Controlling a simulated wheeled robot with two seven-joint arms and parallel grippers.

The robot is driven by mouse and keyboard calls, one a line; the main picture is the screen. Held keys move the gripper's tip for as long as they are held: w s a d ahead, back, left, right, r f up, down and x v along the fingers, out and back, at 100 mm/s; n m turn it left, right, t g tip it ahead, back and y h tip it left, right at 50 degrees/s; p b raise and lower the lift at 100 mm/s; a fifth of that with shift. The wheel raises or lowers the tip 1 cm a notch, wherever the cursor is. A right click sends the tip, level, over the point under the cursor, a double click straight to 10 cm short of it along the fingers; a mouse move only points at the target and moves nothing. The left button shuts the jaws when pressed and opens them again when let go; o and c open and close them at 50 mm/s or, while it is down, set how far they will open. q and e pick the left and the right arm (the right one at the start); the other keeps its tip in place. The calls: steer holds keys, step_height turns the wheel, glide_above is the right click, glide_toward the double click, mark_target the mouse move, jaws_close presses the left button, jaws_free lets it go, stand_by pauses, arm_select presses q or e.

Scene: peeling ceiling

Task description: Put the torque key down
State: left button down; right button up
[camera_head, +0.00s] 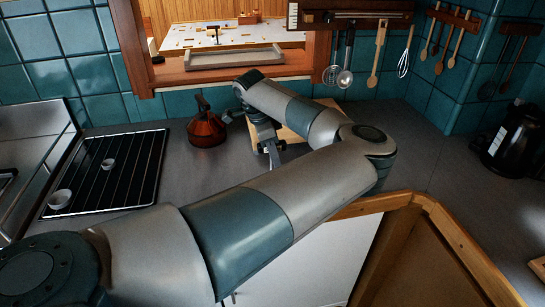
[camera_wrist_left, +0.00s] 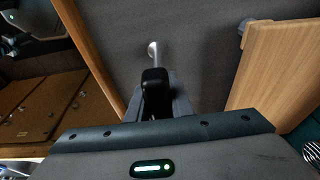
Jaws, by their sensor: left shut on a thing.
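The torque key (camera_wrist_left: 155,88) shows in the left wrist view with a thick black handle and a short metal shaft with a round pale end pointing away from me. My left gripper (camera_wrist_left: 157,104) is shut on its black handle. The grey counter (camera_wrist_left: 200,50) lies beyond the key; I cannot tell whether the key touches it. In the head view my left gripper (camera_head: 271,148) is low over the counter (camera_head: 240,163), right of the red kettle. My own arm covers much of this area, and the key is not clear there. My right gripper is not in view.
The red kettle (camera_head: 205,129) stands at the back, and a wooden board (camera_head: 294,118) is just behind my gripper. A black rack (camera_head: 125,180) with small white cups is at left. A black electric kettle (camera_head: 515,140) stands at right. Bare counter (camera_head: 425,150) lies right of my arm.

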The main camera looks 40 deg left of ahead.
arm_select(q)
steer(key=shift+w+d+r, duration=0.1)
steer(key=shift+d, duration=0.15)
steer(key=shift+b, duration=0.3)
steer(key=c, duration=1.6)
jaws_free()
steer(key=shift+o, duration=0.2)
steer(key=shift+p, duration=0.35)
steer(key=shift+a+r+b, duration=0.15)
steer(key=shift+r+b, duration=0.05)
steer(key=shift+b, duration=0.15)
steer(key=b+v, duration=0.3)
steer(key=v, duration=0.4)
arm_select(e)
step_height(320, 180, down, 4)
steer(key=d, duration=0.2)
arm_select(q)
steer(key=b+v, duration=0.1)
steer(key=v, duration=0.2)
steer(key=shift+r, duration=0.35)
steer(key=shift+s+r, duration=0.2)
steer(key=shift+r, duration=0.25)
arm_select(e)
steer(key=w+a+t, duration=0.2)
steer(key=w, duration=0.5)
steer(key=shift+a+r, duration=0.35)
